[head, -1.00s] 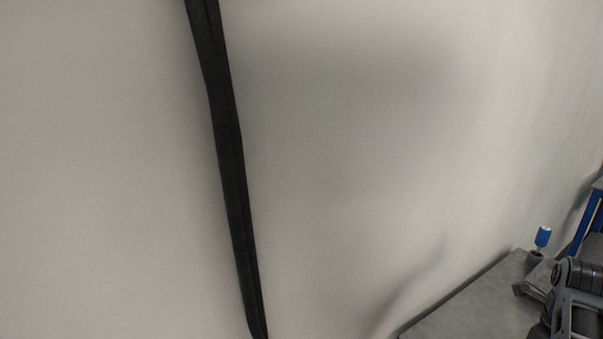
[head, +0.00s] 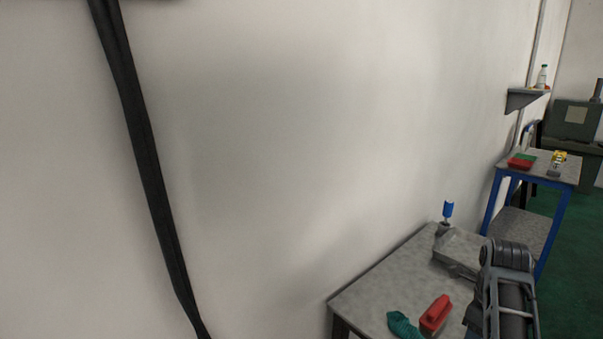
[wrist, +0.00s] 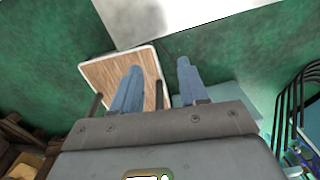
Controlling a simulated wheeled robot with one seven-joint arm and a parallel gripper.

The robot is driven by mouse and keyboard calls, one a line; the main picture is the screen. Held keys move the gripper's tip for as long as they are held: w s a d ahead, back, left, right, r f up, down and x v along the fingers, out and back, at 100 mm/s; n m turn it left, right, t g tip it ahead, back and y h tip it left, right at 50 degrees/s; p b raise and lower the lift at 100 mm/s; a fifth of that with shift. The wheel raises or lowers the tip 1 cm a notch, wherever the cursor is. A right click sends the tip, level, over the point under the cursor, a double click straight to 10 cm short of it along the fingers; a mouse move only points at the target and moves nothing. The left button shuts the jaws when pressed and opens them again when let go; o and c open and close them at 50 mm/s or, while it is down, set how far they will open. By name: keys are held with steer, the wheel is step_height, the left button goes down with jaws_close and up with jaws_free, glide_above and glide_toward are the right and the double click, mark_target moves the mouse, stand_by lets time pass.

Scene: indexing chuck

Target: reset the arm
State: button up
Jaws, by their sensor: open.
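My gripper (wrist: 156,88) shows in the wrist view with its two blue-grey fingers apart and nothing between them. Beyond the fingers is a wood-topped table or stool (wrist: 112,72) on a green floor. In the head view my arm shows at the lower right, in front of a grey table (head: 385,285); the gripper itself cannot be made out there. On that table stands a grey fixture (head: 460,250) with a blue-topped part (head: 447,210) at its back end.
A red object (head: 436,313) and a teal cloth (head: 402,325) lie on the grey table's front. A blue-legged table (head: 540,165) with small items stands farther right. A wall shelf (head: 525,98) holds a bottle. A white wall fills the left, with a dark strip (head: 150,170).

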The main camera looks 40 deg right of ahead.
steer(key=s+a+f+n+t+h, duration=0.3)
steer(key=a+f+n+h, duration=0.3)
steer(key=n, duration=0.7)
steer(key=s+a+r+n+t+y, duration=0.1)
steer(key=s+a+r+n+t, duration=0.1)
steer(key=a+n, duration=0.4)
steer(key=s+a+r+n+t+y, duration=0.1)
steer(key=s+a+r+n+t, duration=0.2)
steer(key=a+n, duration=0.3)
steer(key=s+a+r+n+t+y, duration=0.2)
steer(key=a+r+n+t, duration=0.2)
steer(key=a, duration=0.8)
steer(key=n, duration=0.2)
steer(key=shift+s+r+n, duration=0.3)
steer(key=shift+s+n, duration=0.1)
steer(key=shift+o, duration=0.6)
steer(key=s+a+r+n+t+y, duration=0.2)
steer(key=a+r, duration=0.4)
steer(key=r, duration=0.3)
steer(key=s+n+t, duration=0.1)
steer(key=s+n, duration=0.1)
steer(key=shift+s+a+r+n, duration=0.3)
steer(key=shift+a+n, duration=0.05)
steer(key=shift+n, duration=0.05)
